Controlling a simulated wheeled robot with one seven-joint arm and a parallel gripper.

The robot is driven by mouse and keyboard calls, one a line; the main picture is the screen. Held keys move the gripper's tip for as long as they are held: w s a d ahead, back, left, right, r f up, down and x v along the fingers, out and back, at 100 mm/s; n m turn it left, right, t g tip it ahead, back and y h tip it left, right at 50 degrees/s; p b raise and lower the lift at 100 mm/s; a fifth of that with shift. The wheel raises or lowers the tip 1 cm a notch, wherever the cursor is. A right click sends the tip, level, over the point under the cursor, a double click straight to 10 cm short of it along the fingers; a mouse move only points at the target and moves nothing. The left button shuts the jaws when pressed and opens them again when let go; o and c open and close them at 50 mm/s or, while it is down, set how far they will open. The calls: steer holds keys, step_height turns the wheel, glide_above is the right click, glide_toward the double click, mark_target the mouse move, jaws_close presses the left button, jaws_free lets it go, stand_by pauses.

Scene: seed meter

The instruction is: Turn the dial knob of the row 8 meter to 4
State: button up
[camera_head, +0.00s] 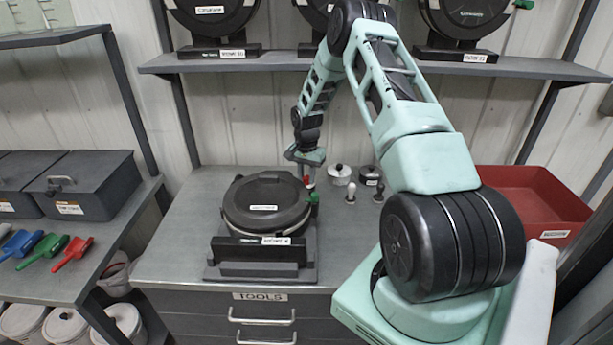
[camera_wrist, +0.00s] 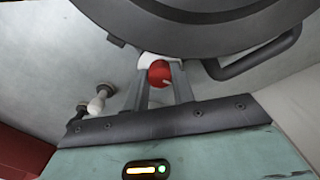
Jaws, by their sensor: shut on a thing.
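The seed meter (camera_head: 265,205) is a round black unit on a dark stand on the grey bench, with a label on its front plate (camera_head: 290,241) too small to read surely. My gripper (camera_head: 307,178) is at the meter's back right side, pointing down. In the wrist view my gripper (camera_wrist: 164,88) is shut on a red knob (camera_wrist: 159,73), which sits between the fingertips beside the meter's dark round housing (camera_wrist: 215,25). A white part shows just behind the knob. The dial's numbers and pointer are not visible in either view.
Small pots (camera_head: 340,174) and peg-like pieces (camera_head: 350,192) stand right of the meter. A green handle (camera_head: 313,197) sticks out at its right side. A red bin (camera_head: 530,200) is further right. A shelf (camera_head: 290,62) with more meters hangs above. The bench left of the meter is clear.

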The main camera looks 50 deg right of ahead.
steer(key=shift+f+m+b, duration=0.15)
steer(key=shift+m+b, duration=0.85)
steer(key=shift+b, duration=0.1)
steer(key=m+b, duration=0.2)
steer(key=shift+m, duration=0.4)
steer(key=m+b, duration=0.1)
steer(key=m, duration=0.2)
steer(key=shift+r+m+b, duration=0.2)
steer(key=shift+m+b, duration=0.2)
steer(key=shift+m, duration=1.4)
steer(key=o, duration=1)
